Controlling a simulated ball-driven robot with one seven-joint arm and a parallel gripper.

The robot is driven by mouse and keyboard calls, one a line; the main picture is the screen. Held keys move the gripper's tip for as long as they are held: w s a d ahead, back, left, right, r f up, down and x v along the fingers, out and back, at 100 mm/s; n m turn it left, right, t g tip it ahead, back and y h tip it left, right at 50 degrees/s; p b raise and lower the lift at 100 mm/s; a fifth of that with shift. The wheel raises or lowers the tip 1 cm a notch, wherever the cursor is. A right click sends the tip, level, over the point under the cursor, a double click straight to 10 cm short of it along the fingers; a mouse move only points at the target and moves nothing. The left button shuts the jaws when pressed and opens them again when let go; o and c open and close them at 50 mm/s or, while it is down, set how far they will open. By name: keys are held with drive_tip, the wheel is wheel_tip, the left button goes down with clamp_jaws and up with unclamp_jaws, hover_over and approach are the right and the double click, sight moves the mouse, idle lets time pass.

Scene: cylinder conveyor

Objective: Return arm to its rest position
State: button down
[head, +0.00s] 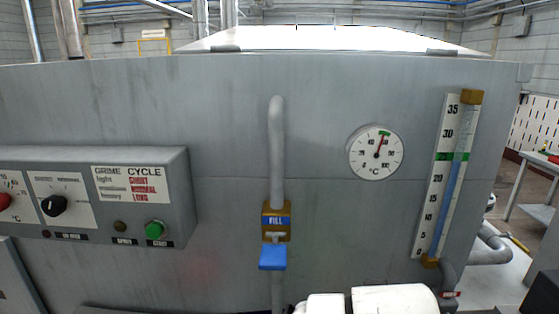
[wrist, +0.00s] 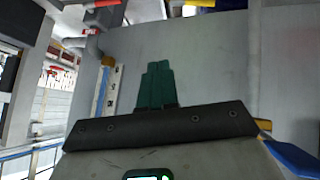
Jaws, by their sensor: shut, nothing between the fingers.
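My gripper (wrist: 157,68) shows in the wrist view with its dark green fingers together and nothing between them. It is in front of the grey machine wall (wrist: 205,60) and apart from the parts fixed to it, as far as I can tell. In the head view, white rounded parts of my arm (head: 395,300) show at the bottom edge, right of the centre. The gripper itself is not visible in the head view.
The grey machine (head: 330,220) fills the head view. It carries a control box (head: 175,200), a blue fill valve handle (head: 273,257), a round dial (head: 375,152) and a tall level gauge (head: 435,190). A table (head: 535,160) stands at the far right.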

drive_tip(key=s+d+f+g, duration=0.2)
drive_tip(key=s+d+f, duration=0.4)
drive_tip(key=d+f, duration=0.4)
drive_tip(key=s+f+g+y, duration=0.1)
drive_tip(key=s+f+g, duration=0.1)
drive_tip(key=s+f, duration=0.7)
drive_tip(key=s+d+f+g+y, duration=0.1)
drive_tip(key=s+f+g+y, duration=0.1)
drive_tip(key=s+f, duration=0.7)
drive_tip(key=s+g, duration=0.1)
drive_tip(key=s, duration=0.3)
drive_tip(key=shift+s+d+f+m, duration=0.25)
drive_tip(key=shift+d+m, duration=0.05)
drive_tip(key=shift+m, duration=0.1)
